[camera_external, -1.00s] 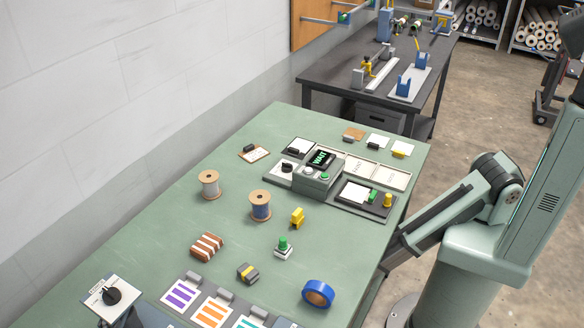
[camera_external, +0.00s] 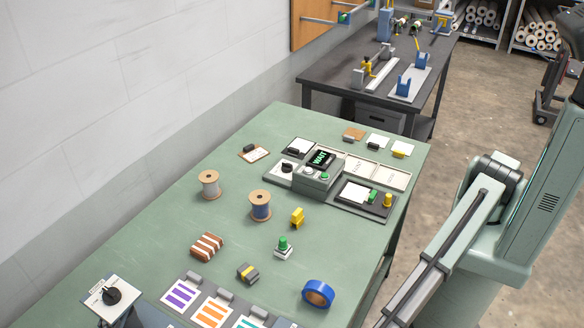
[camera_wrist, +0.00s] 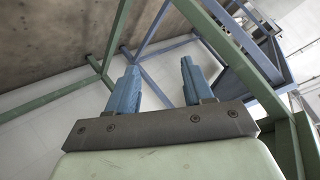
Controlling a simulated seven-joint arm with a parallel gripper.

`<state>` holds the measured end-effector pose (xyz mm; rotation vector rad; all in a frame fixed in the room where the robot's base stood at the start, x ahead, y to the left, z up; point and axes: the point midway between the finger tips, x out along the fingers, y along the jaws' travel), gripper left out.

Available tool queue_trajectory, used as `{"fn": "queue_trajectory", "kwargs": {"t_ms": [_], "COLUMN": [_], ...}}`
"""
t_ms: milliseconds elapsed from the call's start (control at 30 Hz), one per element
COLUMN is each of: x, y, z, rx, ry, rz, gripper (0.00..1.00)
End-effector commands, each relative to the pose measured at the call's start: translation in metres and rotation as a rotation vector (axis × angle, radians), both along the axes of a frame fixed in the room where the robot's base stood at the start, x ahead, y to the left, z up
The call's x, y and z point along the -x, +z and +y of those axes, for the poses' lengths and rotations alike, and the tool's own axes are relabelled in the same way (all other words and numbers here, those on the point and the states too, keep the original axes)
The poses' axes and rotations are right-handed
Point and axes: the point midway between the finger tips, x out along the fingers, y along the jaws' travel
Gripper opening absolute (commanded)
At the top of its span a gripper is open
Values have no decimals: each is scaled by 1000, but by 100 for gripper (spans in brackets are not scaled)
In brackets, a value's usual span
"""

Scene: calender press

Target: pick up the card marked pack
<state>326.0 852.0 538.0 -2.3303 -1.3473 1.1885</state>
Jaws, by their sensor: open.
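I cannot read "pack" on any card. In the external view, a white card with a black clip (camera_external: 298,146) and a brown-edged card (camera_external: 254,154) lie at the table's far left part. Three small cards stand at the far edge: a tan one (camera_external: 353,134), a white one with a dark clip (camera_external: 377,142) and a white one with a yellow clip (camera_external: 402,149). My gripper (camera_wrist: 159,68) shows only in the wrist view, open and empty. It is away from the cards, with table-frame legs and floor beyond its fingers.
The green table (camera_external: 180,215) holds a grey console with a lit display (camera_external: 320,159), two spools, a blue tape roll (camera_external: 318,293), striped cards (camera_external: 212,313) and a black tray (camera_external: 366,198). Green and blue frame bars (camera_wrist: 245,60) stand close around my gripper in the wrist view.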

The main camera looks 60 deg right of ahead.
Motion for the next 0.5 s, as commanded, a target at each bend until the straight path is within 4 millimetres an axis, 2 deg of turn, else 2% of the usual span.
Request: {"fn": "queue_trajectory", "kwargs": {"t_ms": [33, 200, 500], "x": [8, 28, 65], "y": [19, 76, 182], "z": [21, 69, 134], "rx": [-4, 20, 92], "ry": [18, 80, 220], "rz": [-4, -26, -71], "gripper": [51, 51, 51]}}
